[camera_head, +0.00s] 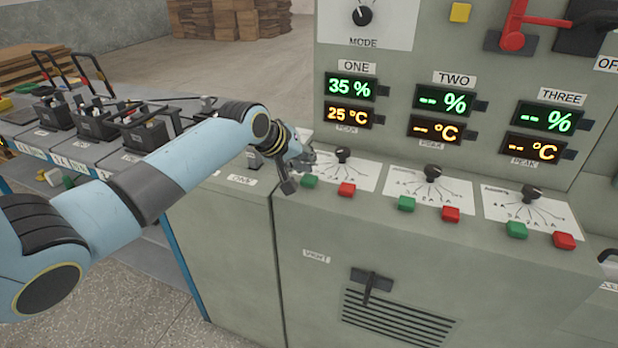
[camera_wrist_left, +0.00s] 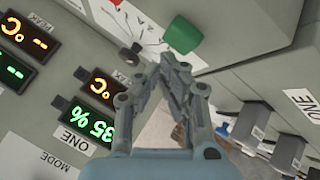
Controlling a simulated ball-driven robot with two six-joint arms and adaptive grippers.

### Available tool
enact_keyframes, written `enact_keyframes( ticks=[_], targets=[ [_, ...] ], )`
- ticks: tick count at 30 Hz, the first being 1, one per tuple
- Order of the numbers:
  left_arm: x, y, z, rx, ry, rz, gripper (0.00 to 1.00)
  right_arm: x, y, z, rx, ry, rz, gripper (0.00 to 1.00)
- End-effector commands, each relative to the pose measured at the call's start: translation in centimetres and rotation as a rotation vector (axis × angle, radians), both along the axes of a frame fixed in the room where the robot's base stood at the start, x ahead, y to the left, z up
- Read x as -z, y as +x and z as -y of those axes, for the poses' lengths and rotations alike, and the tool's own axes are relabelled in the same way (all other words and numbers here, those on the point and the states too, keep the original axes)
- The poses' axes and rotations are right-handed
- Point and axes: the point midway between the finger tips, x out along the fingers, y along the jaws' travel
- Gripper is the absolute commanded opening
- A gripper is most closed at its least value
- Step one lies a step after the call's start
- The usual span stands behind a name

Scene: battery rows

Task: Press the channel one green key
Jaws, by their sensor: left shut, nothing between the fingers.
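The channel one green key (camera_head: 310,181) sits on the sloped ledge below the ONE displays, left of the red key (camera_head: 347,189). In the left wrist view the green key (camera_wrist_left: 182,36) is large, just beyond my fingertips. My left gripper (camera_head: 289,183) is shut and empty, close to the left side of the green key. In the left wrist view its closed fingers (camera_wrist_left: 170,66) point toward the key. I cannot tell whether they touch it. The ONE displays (camera_head: 349,89) read 35 % and 25 °C. My right gripper is not in view.
A black selector knob (camera_head: 343,154) stands behind the keys. Channels two and three have their own green and red keys (camera_head: 407,203) to the right, with blank readings. Batteries (camera_head: 95,118) with leads stand on the bench at left. A lever handle (camera_head: 371,284) sticks out of the front panel.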

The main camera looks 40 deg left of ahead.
Motion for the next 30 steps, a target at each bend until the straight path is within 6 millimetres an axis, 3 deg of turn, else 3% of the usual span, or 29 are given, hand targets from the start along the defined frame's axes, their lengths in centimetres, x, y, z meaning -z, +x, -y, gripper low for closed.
enact_keyframes(
  ticks=[30],
  targets=[
    [0.9,-0.01,0.01,0.0,0.0,0.0,0.0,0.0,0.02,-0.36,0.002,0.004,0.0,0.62]
  ],
)
